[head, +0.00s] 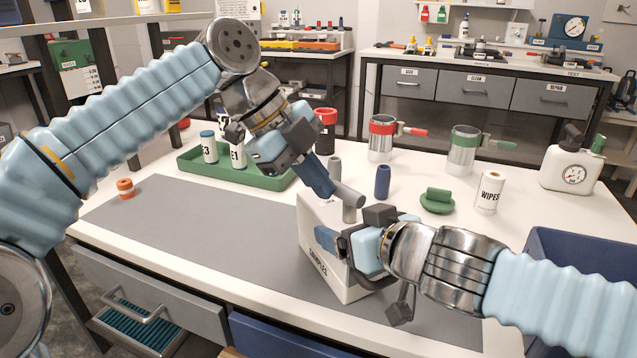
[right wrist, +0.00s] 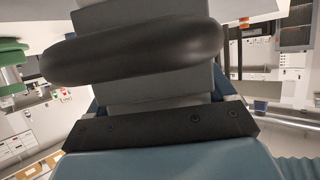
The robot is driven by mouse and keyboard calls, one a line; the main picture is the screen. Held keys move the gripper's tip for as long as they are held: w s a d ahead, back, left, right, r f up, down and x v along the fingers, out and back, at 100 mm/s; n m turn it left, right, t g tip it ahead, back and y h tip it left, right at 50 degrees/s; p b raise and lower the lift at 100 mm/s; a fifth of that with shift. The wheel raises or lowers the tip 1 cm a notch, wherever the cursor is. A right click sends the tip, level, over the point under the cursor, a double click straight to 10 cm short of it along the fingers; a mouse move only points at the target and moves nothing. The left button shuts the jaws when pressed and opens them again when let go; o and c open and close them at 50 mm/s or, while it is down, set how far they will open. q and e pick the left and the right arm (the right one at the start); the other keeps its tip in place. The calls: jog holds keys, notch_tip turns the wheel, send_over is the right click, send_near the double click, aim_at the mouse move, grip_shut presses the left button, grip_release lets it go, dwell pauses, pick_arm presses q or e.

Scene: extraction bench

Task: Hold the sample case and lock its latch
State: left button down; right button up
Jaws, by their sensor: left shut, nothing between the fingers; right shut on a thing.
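The white sample case (head: 322,262), labelled SAMPLES, stands on the grey mat. My right gripper (head: 328,240) is shut on the case at its near right side, covering part of it. In the right wrist view a thick dark rounded handle (right wrist: 130,52) lies across in front of the gripper. A grey T-shaped lever (head: 349,199), which looks like the latch, stands up at the case's top. My left gripper (head: 328,189) is shut and empty, its tips beside the lever's left end. I cannot tell whether they touch. The lever's base is partly hidden.
A green tray (head: 193,168) with white bottles stands behind left. An orange-banded piece (head: 125,188) sits near the mat's left edge. A blue bin (head: 580,245) is at right.

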pick_arm(q)
jog(key=shift+w, duration=0.5)
dwell(0.4)
jog(key=shift+r, duration=0.15)
jog(key=v, duration=0.9)
jog(key=shift+w+a+r, duration=0.25)
jog(key=shift+w+r, duration=0.05)
jog(key=shift+w, duration=0.2)
pick_arm(e)
jog(key=o, duration=1.2)
jog(key=shift+c, duration=0.2)
